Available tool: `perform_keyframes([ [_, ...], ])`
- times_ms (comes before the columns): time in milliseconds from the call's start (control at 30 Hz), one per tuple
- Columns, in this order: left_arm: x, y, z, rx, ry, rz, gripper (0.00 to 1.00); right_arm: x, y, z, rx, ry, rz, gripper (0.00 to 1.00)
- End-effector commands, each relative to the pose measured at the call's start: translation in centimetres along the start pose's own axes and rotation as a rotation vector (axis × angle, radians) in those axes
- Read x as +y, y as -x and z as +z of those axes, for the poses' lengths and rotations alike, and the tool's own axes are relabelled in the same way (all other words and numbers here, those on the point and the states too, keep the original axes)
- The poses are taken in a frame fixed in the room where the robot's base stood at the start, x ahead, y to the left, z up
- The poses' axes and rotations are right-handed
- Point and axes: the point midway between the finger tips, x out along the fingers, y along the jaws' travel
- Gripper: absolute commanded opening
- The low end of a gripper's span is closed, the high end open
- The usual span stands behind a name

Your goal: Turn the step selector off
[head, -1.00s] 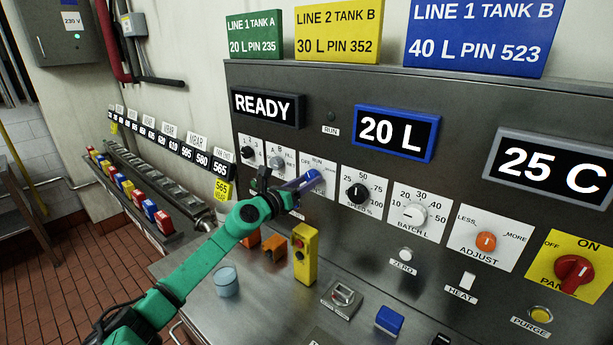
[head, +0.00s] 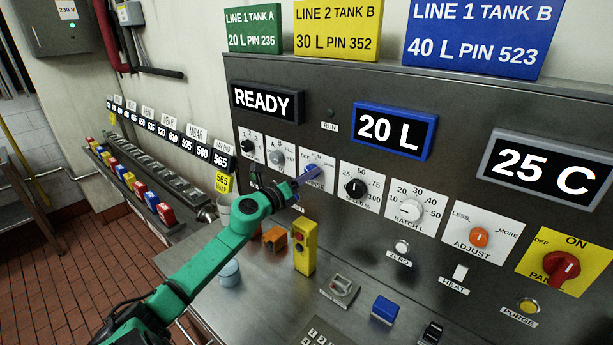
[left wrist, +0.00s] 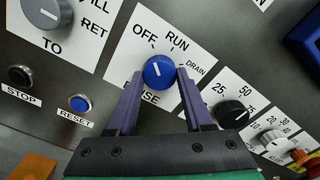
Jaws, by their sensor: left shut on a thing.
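The step selector is a round blue knob (left wrist: 159,73) on a white plate (head: 318,184) marked OFF, RUN and DRAIN, with a fourth label partly hidden below. In the left wrist view its white mark points up and slightly left, near OFF; I cannot tell if it sits exactly on it. My left gripper (left wrist: 158,82) has its two purple fingers on either side of the knob, shut on it. In the head view the left gripper (head: 302,181) reaches the plate and hides part of it. My right gripper is not in view.
Beside it are a grey selector (left wrist: 46,12), a black speed knob (head: 355,187) and a batch knob (head: 411,212). The STOP button (left wrist: 20,75) and RESET button (left wrist: 80,103) lie below left. A yellow pendant box (head: 304,248) stands on the shelf below.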

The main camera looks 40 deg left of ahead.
Motion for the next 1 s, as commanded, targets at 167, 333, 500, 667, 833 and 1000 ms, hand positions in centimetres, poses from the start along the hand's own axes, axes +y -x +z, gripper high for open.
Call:
perform_keyframes([
  [167, 0.0, 0.0, 0.0, 0.000, 0.004, 0.000, 0.00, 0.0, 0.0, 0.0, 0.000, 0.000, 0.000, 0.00],
  [333, 0.0, 0.0, 0.0, 0.000, 0.002, 0.000, 0.81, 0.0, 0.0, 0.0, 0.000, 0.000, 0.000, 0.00],
  [500, 0.0, 0.0, 0.0, 0.000, 0.001, 0.000, 0.81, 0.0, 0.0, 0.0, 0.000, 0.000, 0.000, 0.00],
  [667, 0.1, 0.4, -0.1, 0.000, 0.001, 0.001, 0.81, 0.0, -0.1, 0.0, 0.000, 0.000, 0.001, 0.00],
  [833, 0.2, 2.5, -0.3, 0.003, 0.000, 0.002, 0.81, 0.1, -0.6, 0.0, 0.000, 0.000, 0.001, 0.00],
  [1000, 0.3, 6.3, -0.4, 0.005, -0.001, 0.003, 0.81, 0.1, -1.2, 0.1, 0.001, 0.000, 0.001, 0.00],
])
